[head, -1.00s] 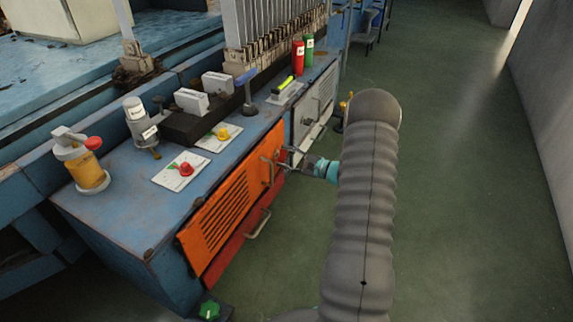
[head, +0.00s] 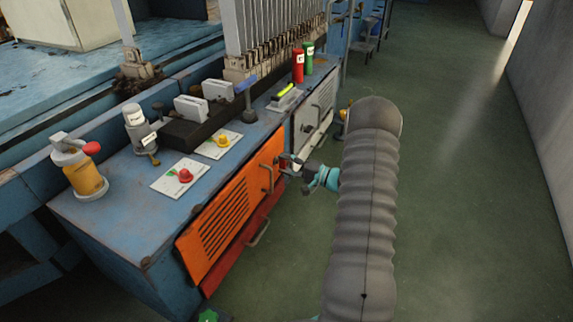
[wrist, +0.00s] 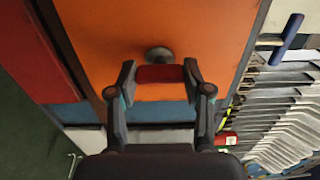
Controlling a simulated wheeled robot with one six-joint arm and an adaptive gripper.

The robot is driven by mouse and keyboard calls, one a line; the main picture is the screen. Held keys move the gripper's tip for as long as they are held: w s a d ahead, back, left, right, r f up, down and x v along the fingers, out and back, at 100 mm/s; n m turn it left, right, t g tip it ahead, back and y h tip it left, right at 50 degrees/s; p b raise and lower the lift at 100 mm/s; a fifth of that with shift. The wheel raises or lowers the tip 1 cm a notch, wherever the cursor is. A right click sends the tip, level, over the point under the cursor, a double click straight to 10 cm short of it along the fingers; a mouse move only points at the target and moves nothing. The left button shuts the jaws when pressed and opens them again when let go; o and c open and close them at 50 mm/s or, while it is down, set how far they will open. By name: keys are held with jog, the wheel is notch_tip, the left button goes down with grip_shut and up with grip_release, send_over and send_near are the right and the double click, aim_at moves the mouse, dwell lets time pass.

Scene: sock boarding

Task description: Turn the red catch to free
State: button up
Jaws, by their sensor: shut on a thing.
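The red catch (wrist: 160,73) is a short red bar in front of a grey round boss (wrist: 158,54) on the orange door (wrist: 130,20). My gripper (wrist: 160,75) is shut on the catch, one finger at each end of it in the wrist view. There the fingers and wrist largely hide the catch. I cannot read any mark for its free position.
A red drawer (head: 240,243) with a bar handle lies below the orange door, and a white door (head: 312,112) stands beyond. The green floor (head: 470,200) at right is clear.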

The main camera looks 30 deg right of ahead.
jog(key=shift+d, duration=0.1)
dwell(0.4)
jog(key=o, duration=1.2)
jog(key=shift+c, duration=0.2)
jog(key=v, duration=1.1)
jog(key=shift+s+d, duration=0.25)
jog(key=shift+s, duration=0.1)
